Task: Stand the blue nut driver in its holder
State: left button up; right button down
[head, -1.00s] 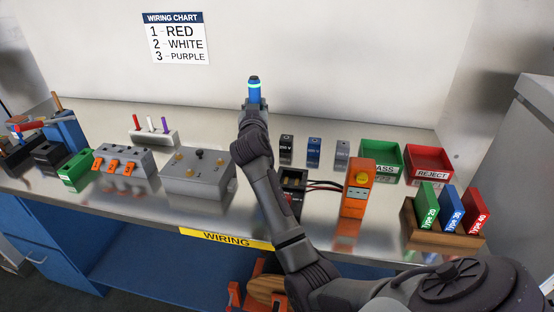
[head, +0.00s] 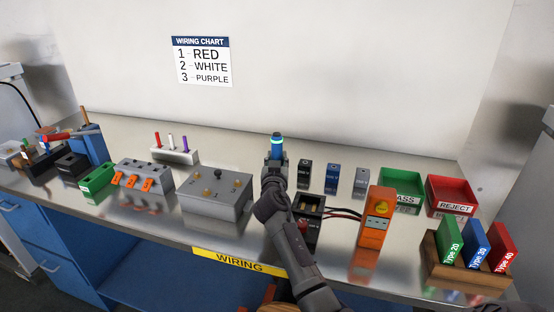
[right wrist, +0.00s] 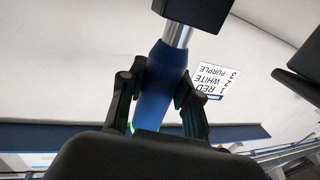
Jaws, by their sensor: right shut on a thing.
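The blue nut driver (head: 277,147) stands upright in my right gripper (head: 275,163), above the back middle of the bench in the head view. The right wrist view also shows its blue handle (right wrist: 160,85) between the two fingers, with a silver shaft and a dark block at the shaft's end. My right gripper is shut on the handle. A blue block (head: 90,150) with an upright orange-brown tool stands at the far left of the bench, well away from the driver; I cannot tell whether it is the holder. My left gripper is not in view.
Left of my right arm stand a grey box with knobs (head: 216,200), an orange-switch box (head: 140,175) and a white rack (head: 175,157). Right of it are several small blocks, an orange meter (head: 376,216), green and red bins (head: 453,193) and a wooden rack (head: 440,262).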

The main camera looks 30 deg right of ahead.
jog(key=shift+f, duration=0.1)
jog(key=c, duration=0.8)
grip_release()
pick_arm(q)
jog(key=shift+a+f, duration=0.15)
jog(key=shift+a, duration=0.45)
pick_arm(e)
jog(key=shift+r, duration=0.25)
pick_arm(q)
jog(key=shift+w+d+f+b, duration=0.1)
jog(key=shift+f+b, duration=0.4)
jog(key=shift+b, duration=0.1)
pick_arm(e)
jog(key=v, duration=1.2)
jog(key=shift+f, duration=0.15)
jog(key=shift+s, duration=0.1)
